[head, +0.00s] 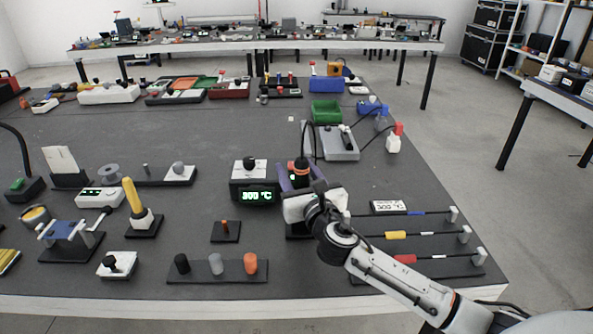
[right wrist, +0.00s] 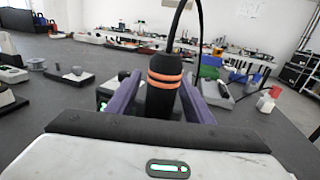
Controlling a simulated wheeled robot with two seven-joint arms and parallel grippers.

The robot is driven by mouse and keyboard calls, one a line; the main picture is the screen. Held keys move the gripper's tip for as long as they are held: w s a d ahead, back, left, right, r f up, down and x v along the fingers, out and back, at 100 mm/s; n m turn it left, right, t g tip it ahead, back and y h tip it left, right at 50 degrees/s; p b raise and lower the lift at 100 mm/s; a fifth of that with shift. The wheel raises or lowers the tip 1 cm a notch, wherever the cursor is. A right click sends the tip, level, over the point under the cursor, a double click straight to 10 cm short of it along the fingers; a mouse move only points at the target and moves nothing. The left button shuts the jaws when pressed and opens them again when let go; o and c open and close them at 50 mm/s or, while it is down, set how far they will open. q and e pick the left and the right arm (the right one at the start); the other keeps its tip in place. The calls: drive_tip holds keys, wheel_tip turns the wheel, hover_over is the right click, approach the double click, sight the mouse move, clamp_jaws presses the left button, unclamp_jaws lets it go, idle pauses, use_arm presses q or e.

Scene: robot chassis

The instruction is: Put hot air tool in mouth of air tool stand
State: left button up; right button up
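The hot air tool (head: 298,172) is black with orange rings, with its cable rising from the top. The tool's lower end is hidden by the gripper. A dark base (head: 297,231), perhaps the air tool stand, shows partly under the gripper; its mouth is hidden, so I cannot tell whether the tool is in it. My left gripper is out of view.
A station with a green 300 °C display (head: 256,196) stands close left of the tool. A grey unit (head: 340,143) and a green bin (head: 326,111) are behind. Several rods on a rack (head: 420,255) lie to the right. A row of pegs (head: 216,266) is at the front.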

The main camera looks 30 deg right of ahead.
drive_tip(key=shift+f, duration=0.1)
drive_tip(key=shift+s, duration=0.15)
drive_tip(key=v, duration=1)
wheel_tip(320, 180, up, 10)
drive_tip(key=p, duration=0.7)
hover_over(304, 183)
drive_tip(key=v, duration=0.5)
